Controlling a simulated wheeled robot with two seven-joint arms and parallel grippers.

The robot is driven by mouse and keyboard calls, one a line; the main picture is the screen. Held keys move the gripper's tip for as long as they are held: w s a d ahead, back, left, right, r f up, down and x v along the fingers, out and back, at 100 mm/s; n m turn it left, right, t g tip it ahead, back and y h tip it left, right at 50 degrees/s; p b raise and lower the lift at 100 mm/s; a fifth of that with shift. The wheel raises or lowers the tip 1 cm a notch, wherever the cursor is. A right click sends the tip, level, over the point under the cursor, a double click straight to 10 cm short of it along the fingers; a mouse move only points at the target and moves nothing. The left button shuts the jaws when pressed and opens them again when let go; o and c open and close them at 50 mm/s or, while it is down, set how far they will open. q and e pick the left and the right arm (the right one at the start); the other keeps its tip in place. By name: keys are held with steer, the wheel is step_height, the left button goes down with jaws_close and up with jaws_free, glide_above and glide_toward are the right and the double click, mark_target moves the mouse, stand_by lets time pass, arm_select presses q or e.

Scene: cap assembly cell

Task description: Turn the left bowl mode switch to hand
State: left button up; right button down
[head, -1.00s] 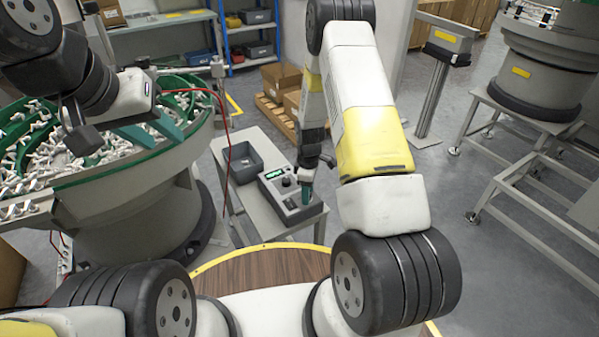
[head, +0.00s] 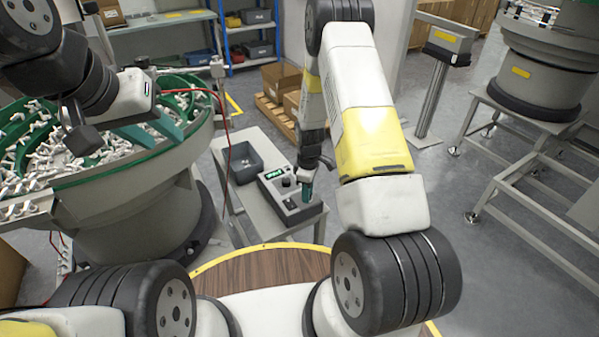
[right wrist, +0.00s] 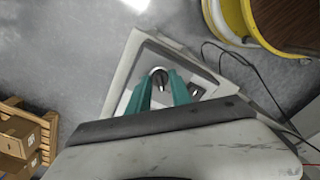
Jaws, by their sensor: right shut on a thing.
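The grey control box (head: 268,184) stands on a small table, with a lit green display and dark knobs on its top. My right gripper (head: 306,198) reaches down onto the near right part of the box. In the right wrist view its teal fingers (right wrist: 160,84) are shut on a round switch knob (right wrist: 158,72) with a pale rim. The knob's markings cannot be read, and the fingers hide part of it. A second dark switch (right wrist: 197,90) lies just right of them. My left gripper (head: 152,134) hangs over the left bowl (head: 120,178), its teal fingers apart and empty.
A round wooden top (head: 262,276) with a yellow rim lies nearer. Another bowl feeder (head: 535,75) on a frame stands right. Cartons on a pallet (head: 280,110) stand behind.

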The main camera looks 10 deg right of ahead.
steer(key=m, duration=0.8)
steer(key=shift+m, duration=0.3)
steer(key=m, duration=0.4)
steer(key=shift+m, duration=2.3)
steer(key=c, duration=1.2)
jaws_free()
steer(key=shift+o, duration=0.2)
